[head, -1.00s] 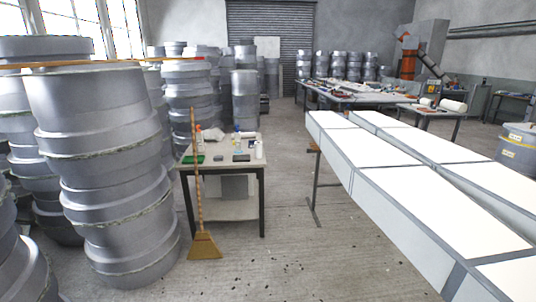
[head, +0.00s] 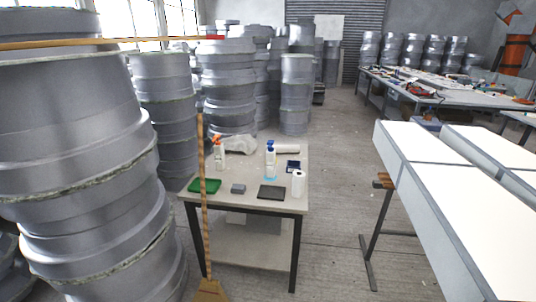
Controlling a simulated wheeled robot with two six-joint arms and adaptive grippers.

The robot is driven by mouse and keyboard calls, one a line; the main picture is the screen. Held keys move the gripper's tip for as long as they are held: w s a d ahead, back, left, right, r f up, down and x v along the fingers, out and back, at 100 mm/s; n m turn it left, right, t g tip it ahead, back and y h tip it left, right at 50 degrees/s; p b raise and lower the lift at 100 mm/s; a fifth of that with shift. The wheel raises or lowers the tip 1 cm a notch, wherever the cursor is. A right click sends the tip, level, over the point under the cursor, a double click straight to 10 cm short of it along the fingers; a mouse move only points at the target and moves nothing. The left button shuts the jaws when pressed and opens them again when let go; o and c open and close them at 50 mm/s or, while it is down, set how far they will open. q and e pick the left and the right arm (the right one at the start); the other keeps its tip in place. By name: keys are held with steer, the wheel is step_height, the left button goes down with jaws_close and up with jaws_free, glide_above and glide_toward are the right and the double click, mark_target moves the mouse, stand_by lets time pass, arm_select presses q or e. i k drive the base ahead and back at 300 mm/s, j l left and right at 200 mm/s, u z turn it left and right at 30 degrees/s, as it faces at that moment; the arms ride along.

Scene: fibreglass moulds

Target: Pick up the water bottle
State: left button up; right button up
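A small table (head: 235,205) stands ahead of me, a little left of the picture's middle. A clear bottle with a blue top (head: 270,161) stands upright towards the back right of its top; it looks like the water bottle, but it is too small to be sure. A bottle with an orange-red top (head: 219,155) stands upright at the back left. A white cylinder (head: 298,184) stands at the right edge. Neither of my grippers is in view.
A green tray (head: 204,186), a grey block (head: 238,189) and a dark flat item (head: 271,192) lie on the table. A broom (head: 204,225) leans at its front left. Stacked grey moulds (head: 90,170) crowd the left. A long white-topped mould (head: 465,205) fills the right. Floor (head: 335,235) between is clear.

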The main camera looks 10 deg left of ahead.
mark_target(270, 153)
steer(key=i+l+u, duration=0.1)
steer(key=i+u, duration=0.3)
steer(key=i+l+u, duration=0.15)
steer(key=i+u, duration=0.2)
steer(key=i+l+u, duration=0.2)
steer(key=u, duration=0.2)
steer(key=i+l+u, duration=0.25)
steer(key=l+u, duration=0.15)
